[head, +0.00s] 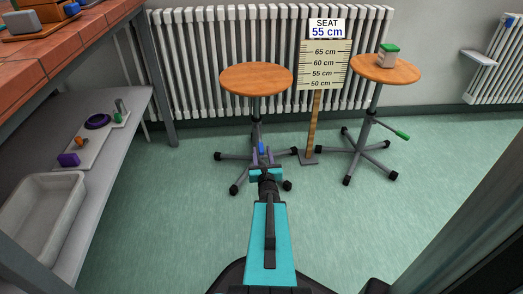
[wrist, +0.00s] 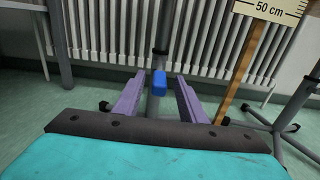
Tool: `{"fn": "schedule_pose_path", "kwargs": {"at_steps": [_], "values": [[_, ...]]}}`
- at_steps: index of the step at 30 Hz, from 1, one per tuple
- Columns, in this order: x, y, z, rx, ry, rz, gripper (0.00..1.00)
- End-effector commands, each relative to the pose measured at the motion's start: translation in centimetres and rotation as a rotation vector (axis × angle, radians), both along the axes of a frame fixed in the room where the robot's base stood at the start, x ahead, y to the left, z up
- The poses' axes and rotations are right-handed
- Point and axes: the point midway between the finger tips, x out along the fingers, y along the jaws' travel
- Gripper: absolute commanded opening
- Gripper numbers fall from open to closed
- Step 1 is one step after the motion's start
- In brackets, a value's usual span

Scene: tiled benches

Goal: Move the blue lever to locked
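The blue lever (head: 261,147) is on the column of the left stool (head: 256,80), below its round wooden seat. In the wrist view its blue end (wrist: 159,82) points towards me and lies between the two purple fingers of my gripper (wrist: 160,76). In the head view my gripper (head: 262,153) is low in front of the stool column. Its fingers are apart, with a visible gap on each side of the lever. I cannot tell the lever's lock position; no marking shows.
A right stool (head: 385,69) has a green lever (head: 402,135) and a green-and-white box (head: 388,55) on its seat. A height gauge (head: 324,64) with a "SEAT 55 cm" sign stands between the stools. A radiator (head: 200,60) is behind. A bench with shelf (head: 115,165) is left.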

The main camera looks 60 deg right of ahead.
Motion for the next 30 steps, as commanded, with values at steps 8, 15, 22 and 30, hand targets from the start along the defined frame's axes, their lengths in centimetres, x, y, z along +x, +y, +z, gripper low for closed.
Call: {"fn": "schedule_pose_path", "kwargs": {"at_steps": [8, 15, 22, 30], "values": [[0.0, 0.0, 0.0, 0.000, 0.000, 0.000, 0.38], [0.1, -0.1, 0.3, -0.017, 0.011, 0.006, 0.05], [1.1, -0.7, 2.9, -0.151, 0.099, 0.058, 0.00], [3.1, -1.5, 7.1, -0.442, 0.315, 0.178, 0.00]]}}
